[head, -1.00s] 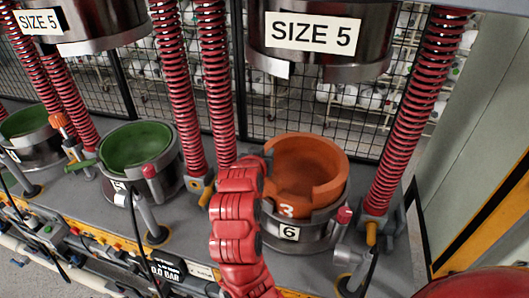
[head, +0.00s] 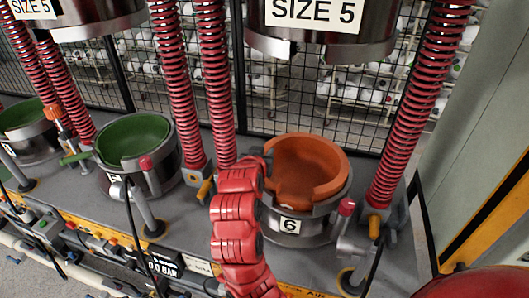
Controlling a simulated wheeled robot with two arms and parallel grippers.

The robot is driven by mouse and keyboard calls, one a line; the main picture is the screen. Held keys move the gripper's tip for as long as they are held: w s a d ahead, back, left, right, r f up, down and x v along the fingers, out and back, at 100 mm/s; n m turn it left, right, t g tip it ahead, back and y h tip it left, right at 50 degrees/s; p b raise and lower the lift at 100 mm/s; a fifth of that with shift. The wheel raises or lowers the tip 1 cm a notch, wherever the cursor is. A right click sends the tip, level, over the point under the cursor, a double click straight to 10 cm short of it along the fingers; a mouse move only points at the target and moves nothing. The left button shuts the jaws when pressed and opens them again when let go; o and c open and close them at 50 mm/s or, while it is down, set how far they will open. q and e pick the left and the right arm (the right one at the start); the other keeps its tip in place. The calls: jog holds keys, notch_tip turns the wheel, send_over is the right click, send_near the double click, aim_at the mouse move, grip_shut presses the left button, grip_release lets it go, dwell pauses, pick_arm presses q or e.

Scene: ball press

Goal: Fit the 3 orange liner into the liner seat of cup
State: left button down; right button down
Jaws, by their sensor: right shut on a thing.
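The orange liner (head: 318,163) sits inside the metal cup labelled 6 (head: 302,230) in the head view. Its notch faces the front, in line with the cup's front gap. Its upper rim still stands above the cup's rim at the back and right. My red right gripper (head: 259,166) is at the left rim of the liner, shut on its left wall; its fingertips are partly hidden by the red links. The number 3 on the liner is out of sight. My left gripper is not in view.
A press head labelled SIZE 5 (head: 314,22) hangs above the cup. Red springs (head: 408,110) stand on both sides. A neighbouring cup with a green liner (head: 133,140) is to the left. A red-tipped lever (head: 346,208) stands close at the cup's right front.

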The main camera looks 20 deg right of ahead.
dwell(0.4)
jog(key=shift+f+b, duration=0.55)
jog(key=c, duration=0.9)
grip_release()
jog(key=shift+r, duration=0.15)
jog(key=shift+o, duration=1.4)
jog(key=shift+s, duration=0.1)
jog(key=shift+a, duration=0.15)
